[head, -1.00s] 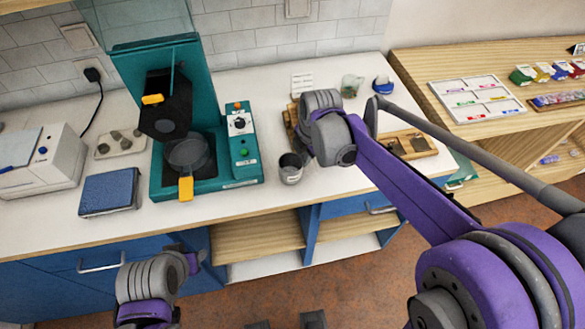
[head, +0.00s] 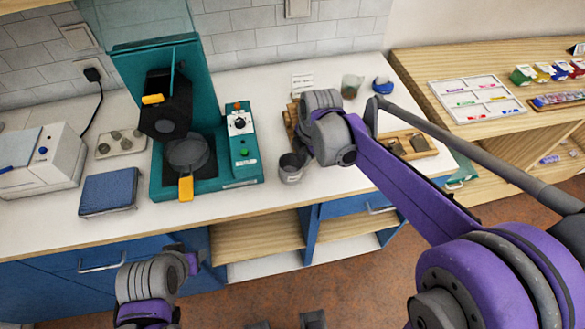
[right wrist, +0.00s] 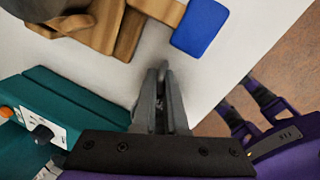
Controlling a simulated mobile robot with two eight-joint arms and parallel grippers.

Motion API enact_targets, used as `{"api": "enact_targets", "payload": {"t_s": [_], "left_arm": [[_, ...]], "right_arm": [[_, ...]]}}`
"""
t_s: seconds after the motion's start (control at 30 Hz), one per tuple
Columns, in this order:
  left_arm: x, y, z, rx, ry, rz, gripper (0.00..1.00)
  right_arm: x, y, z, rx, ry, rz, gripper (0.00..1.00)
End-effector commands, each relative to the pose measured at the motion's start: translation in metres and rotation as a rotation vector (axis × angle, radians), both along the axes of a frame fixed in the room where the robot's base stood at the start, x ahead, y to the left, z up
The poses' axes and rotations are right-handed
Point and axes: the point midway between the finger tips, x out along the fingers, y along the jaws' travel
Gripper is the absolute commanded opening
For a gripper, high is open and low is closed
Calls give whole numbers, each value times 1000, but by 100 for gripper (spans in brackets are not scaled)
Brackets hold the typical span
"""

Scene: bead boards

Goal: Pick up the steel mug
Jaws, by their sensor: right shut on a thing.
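The steel mug (head: 290,170) is a small grey cup, upright near the counter's front edge, right of the teal machine. My right gripper (head: 304,159) is at the mug's right side, partly hidden by its own wrist. In the right wrist view its fingers (right wrist: 160,78) are close together, shut on the mug. The mug cannot be made out in that view, and I cannot tell whether it touches the counter. My left gripper (head: 193,262) is low in front of the counter, away from the mug; its fingers are too unclear to read.
The teal machine (head: 222,178) with a yellow-handled pan (head: 187,155) stands close left of the mug. A blue pad (head: 109,191) lies farther left. A wooden tray (head: 412,146) is on the right, behind my right arm. A glass cup (head: 351,86) stands at the back.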

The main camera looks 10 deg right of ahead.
Motion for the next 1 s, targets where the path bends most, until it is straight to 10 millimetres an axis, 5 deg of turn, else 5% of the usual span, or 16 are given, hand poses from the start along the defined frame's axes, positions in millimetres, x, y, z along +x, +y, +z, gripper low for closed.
{"api": "enact_targets", "payload": {"t_s": [0.33, 0.73, 1.0], "left_arm": [[0, 0, 1, 0, 0, 0, 50], [2, 0, 7, 0, -4, 0, 50], [2, 0, 8, 0, -5, 0, 50]], "right_arm": [[0, 0, 6, 0, 0, 0, 0], [0, 0, 81, 0, 0, 0, 0], [0, 0, 100, 0, 0, 0, 0]]}}
